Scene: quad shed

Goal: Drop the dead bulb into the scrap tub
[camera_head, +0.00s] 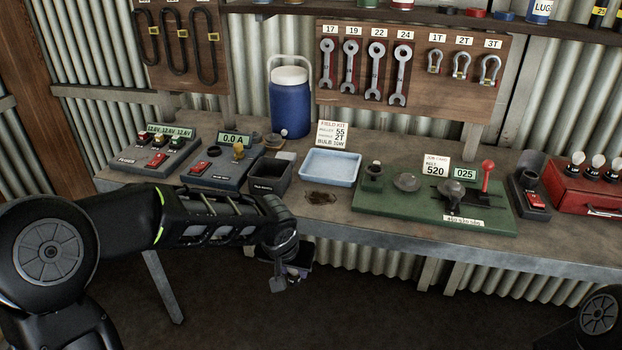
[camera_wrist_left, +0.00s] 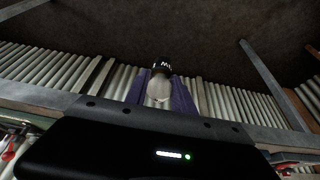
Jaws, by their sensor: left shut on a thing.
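My left gripper (camera_head: 288,282) is in front of the bench's front edge, below the top. In the left wrist view the purple fingers (camera_wrist_left: 160,93) are shut on a bulb with a pale glass (camera_wrist_left: 159,88) and a dark base that points away from my wrist. In the head view the bulb is too small and hidden to make out. A small dark open tub (camera_head: 284,186) with a small label stands on the bench, above and behind the gripper; it looks like the scrap tub. My right gripper is out of view.
A pale blue tray (camera_head: 331,181) lies right of the tub, and a grey meter box (camera_head: 207,172) stands left of it. A green board (camera_head: 400,204) with a red lever is farther right. A red box (camera_head: 583,190) holds several bulbs. A blue jug (camera_head: 290,108) stands behind.

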